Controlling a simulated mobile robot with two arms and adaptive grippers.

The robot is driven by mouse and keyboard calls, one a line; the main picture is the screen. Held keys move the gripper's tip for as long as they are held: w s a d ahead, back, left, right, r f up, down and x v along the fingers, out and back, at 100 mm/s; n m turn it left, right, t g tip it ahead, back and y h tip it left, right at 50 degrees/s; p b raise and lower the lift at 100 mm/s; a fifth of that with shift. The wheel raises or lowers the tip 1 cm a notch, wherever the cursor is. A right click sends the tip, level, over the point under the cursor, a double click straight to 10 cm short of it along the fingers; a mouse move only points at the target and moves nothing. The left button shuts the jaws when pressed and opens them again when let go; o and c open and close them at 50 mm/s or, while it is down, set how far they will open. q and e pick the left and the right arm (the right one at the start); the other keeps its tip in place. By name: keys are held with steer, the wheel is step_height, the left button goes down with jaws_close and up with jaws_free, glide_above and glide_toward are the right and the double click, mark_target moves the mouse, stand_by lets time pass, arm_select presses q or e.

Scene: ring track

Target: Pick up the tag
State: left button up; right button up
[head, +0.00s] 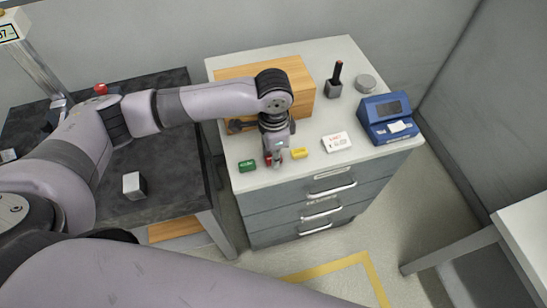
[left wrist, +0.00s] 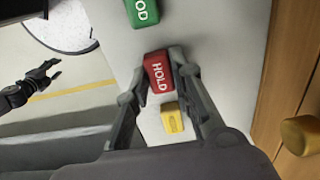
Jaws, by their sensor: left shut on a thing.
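The red tag (left wrist: 158,77), lettered HOLD, sits between the fingertips of my left gripper (left wrist: 158,80) in the left wrist view. The fingers are shut on its two sides. In the head view my left gripper (head: 274,157) points down at the front part of the grey cabinet's top; little of the red tag shows there. A green tag (head: 247,166) lies to its left and a yellow tag (head: 299,153) to its right. They also show in the left wrist view, green (left wrist: 142,12) and yellow (left wrist: 172,118). My right gripper (left wrist: 52,72) is open and empty, away from the cabinet.
On the cabinet top (head: 325,57) are a white card (head: 337,142), a blue printer-like device (head: 388,118), a black stand with a red-tipped item (head: 335,82), a round tin (head: 366,83) and a wooden box (head: 304,97). A dark table (head: 165,180) holds a pale block (head: 133,185).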

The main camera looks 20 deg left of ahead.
arm_select(q)
steer(key=shift+c, duration=1.1)
step_height(320, 180, up, 20)
steer(key=shift+b, duration=0.4)
